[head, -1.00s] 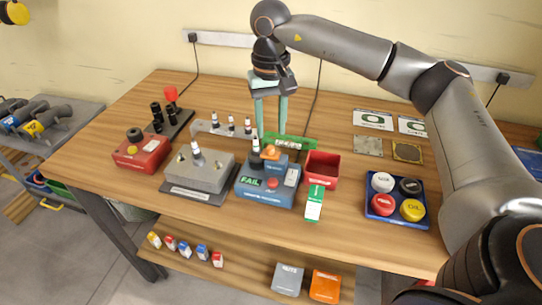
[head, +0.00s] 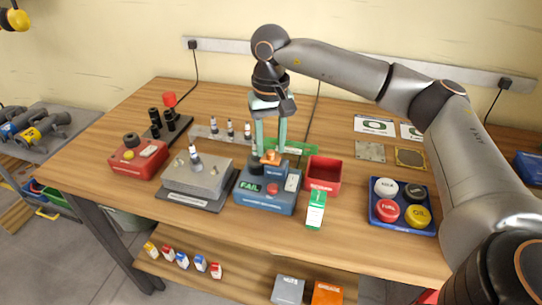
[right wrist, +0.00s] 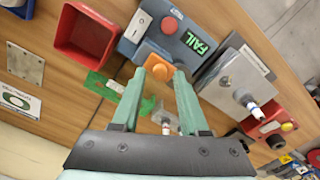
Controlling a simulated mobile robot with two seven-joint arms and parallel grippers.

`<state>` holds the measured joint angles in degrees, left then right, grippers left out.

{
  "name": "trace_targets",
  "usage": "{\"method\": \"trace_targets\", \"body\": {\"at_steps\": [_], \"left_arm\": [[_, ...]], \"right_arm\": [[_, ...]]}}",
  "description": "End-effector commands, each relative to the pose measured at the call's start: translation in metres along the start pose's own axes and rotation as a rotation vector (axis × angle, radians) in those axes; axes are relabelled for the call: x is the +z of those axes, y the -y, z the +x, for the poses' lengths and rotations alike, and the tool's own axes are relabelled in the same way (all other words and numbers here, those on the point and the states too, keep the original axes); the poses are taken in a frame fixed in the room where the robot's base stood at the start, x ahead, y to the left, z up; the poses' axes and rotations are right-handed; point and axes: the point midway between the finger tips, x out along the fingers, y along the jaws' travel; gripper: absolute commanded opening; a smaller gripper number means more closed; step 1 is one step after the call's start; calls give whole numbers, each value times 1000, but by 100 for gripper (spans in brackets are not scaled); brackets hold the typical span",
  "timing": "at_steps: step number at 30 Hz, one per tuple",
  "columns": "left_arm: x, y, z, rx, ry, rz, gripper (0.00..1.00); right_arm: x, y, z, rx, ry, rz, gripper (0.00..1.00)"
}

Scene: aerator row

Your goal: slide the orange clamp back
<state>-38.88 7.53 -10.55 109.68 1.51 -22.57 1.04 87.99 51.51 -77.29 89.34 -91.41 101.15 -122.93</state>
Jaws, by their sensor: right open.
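The orange clamp (head: 271,157) is on the back part of a blue test box (head: 265,201) on the bench. The box has a lit green FAIL display (head: 250,186) and a red button. My right gripper (head: 270,146) points down at the clamp with its two pale green fingers apart. In the right wrist view, the orange clamp (right wrist: 158,71) shows between the open fingertips (right wrist: 160,76). I cannot tell whether either finger touches it. A dark fitting stands beside the clamp on its left in the head view. My left gripper is not in view.
A red bin (head: 323,175) stands close right of the box. A grey block with a fitting (head: 196,181) stands left. A green board (head: 293,147) lies behind, a white-and-green card (head: 316,210) in front. A blue tray of round caps (head: 402,230) is at right.

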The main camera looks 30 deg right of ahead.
Motion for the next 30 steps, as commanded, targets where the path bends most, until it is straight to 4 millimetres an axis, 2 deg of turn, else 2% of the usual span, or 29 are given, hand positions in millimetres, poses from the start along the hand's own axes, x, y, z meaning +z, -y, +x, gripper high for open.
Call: {"method": "trace_targets", "body": {"at_steps": [15,29,30], "left_arm": [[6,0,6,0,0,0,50],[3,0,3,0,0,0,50],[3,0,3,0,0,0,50]], "right_arm": [[0,0,14,-1,0,0,44],[0,0,10,-1,0,0,44],[0,0,10,0,0,0,40]]}}
